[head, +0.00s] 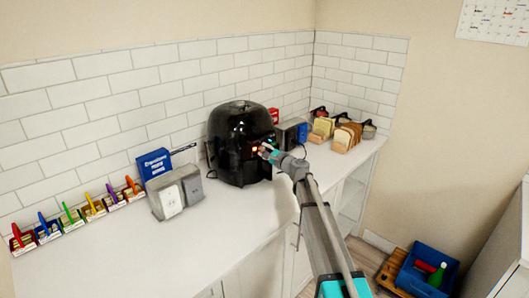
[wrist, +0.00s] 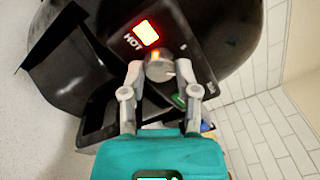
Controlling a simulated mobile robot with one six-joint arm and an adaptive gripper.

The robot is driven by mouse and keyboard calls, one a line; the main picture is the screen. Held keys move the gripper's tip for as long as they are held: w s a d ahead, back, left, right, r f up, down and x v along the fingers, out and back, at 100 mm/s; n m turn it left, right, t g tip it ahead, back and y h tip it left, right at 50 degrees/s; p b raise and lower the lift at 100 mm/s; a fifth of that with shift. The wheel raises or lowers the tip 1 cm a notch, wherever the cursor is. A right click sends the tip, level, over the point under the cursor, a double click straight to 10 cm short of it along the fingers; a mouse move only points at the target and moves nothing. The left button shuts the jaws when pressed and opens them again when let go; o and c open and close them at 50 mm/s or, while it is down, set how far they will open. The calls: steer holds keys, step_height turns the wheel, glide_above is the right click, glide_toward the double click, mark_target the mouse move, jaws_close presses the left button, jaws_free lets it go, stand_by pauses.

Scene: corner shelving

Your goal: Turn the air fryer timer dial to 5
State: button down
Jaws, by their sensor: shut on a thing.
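The black air fryer (head: 236,140) stands on the white counter against the tiled wall. In the wrist view its body (wrist: 218,38) fills the upper part, with a lit orange-red display (wrist: 147,32) beside the word HOT. The grey timer dial (wrist: 159,67) sits just below that display. My gripper (head: 264,151) reaches the front of the fryer from the right. In the wrist view my gripper (wrist: 160,70) has its two fingertips on either side of the dial, shut on it. The dial's numbers are too small or hidden to read.
A grey toaster-like box (head: 175,192) and a blue box (head: 153,164) stand left of the fryer. Bread in wooden holders (head: 346,137) stands to the right. Colourful small holders (head: 73,215) line the left wall. The counter front (head: 150,255) is clear.

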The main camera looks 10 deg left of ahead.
steer(key=n, duration=0.4)
steer(key=shift+n, duration=0.4)
steer(key=shift+n+y+b, duration=0.4)
steer(key=shift+n, duration=1.6)
steer(key=shift+c, duration=1.8)
jaws_free()
steer(key=shift+m, duration=0.5)
